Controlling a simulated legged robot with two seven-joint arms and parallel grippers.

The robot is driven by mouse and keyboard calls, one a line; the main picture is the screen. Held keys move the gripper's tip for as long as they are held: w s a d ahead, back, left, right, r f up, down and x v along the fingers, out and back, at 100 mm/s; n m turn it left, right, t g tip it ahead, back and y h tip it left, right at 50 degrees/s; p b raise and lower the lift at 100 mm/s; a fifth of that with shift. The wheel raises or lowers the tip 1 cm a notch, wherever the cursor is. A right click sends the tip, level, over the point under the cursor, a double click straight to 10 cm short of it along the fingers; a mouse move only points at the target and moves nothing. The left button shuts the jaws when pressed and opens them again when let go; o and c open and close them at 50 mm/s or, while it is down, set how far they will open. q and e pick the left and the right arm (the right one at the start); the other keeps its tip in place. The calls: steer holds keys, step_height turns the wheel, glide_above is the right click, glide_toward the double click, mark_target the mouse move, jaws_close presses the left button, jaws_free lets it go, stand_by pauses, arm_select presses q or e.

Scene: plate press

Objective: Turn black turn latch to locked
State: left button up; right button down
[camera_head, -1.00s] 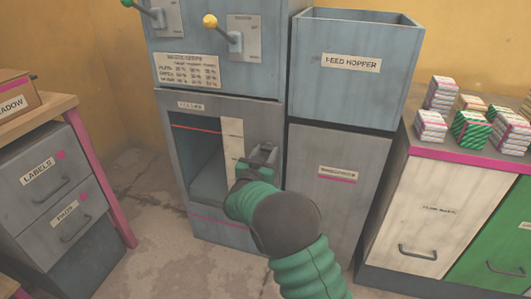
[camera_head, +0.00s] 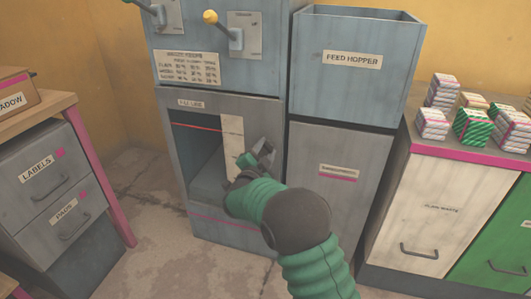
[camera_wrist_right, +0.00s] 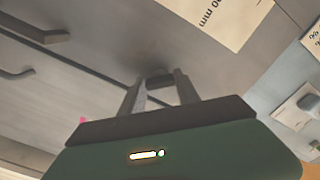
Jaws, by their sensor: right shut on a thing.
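My right gripper (camera_head: 266,147) is at the front of the grey press, beside the right edge of its open chamber. In the right wrist view its two fingers (camera_wrist_right: 160,88) are closed on a small black piece, the turn latch (camera_wrist_right: 160,80), against a grey panel. Only a small part of the latch shows; the fingers hide the rest, so I cannot tell its exact angle. In the head view the gripper hides the latch. My left gripper is not in view.
The open chamber (camera_head: 205,160) with a pale strip (camera_head: 232,145) lies left of the gripper. Levers with a yellow knob (camera_head: 210,17) are above. The feed hopper (camera_head: 352,75) and a white waste cabinet (camera_head: 430,210) stand right. A drawer unit (camera_head: 50,180) stands left.

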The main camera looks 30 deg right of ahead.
steer(key=shift+s+f+m+b, duration=0.1)
steer(key=shift+m+b, duration=1)
steer(key=shift+m, duration=0.9)
steer(key=shift+f+m+b, duration=0.1)
steer(key=shift+m+b, duration=1)
steer(key=shift+m, duration=0.9)
steer(key=c, duration=0.9)
jaws_free()
steer(key=shift+d, duration=0.1)
steer(key=shift+r, duration=0.1)
